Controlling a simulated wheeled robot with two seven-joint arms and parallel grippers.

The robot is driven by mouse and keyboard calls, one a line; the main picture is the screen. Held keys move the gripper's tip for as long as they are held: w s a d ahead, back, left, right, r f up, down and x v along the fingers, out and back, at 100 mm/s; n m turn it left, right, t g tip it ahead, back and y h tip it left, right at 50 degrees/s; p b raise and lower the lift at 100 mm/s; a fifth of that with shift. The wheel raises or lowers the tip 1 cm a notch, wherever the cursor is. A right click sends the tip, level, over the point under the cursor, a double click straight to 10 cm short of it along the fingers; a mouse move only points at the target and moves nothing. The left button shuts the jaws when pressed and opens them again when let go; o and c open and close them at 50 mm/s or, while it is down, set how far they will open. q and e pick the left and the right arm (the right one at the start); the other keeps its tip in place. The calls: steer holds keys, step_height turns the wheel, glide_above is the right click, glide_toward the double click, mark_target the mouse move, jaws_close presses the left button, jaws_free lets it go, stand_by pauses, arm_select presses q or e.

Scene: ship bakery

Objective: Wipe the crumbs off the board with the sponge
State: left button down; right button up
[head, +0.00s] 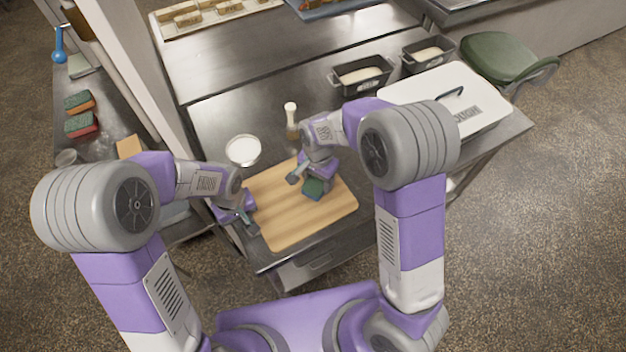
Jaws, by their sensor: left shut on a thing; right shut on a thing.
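The wooden board (290,228) lies on the steel table near its front edge. My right gripper (304,186) is over the upper right part of the board, shut on a green sponge (314,188). The sponge is low at the board; I cannot tell whether it touches the surface. My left gripper (249,222) is at the board's left edge and shut on it. No crumbs can be made out at this size, and part of the board is hidden by my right gripper.
A white bowl (242,150) and a brush with a pale handle (291,115) stand behind the board. Two dark loaf tins (362,75) and a large white-lidded bin (480,95) are further right. Two more sponges (80,124) lie on the left counter.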

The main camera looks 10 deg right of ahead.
steer(key=shift+r, duration=3.05)
arm_select(q)
steer(key=c, duration=1.1)
jaws_free()
steer(key=shift+c, duration=0.2)
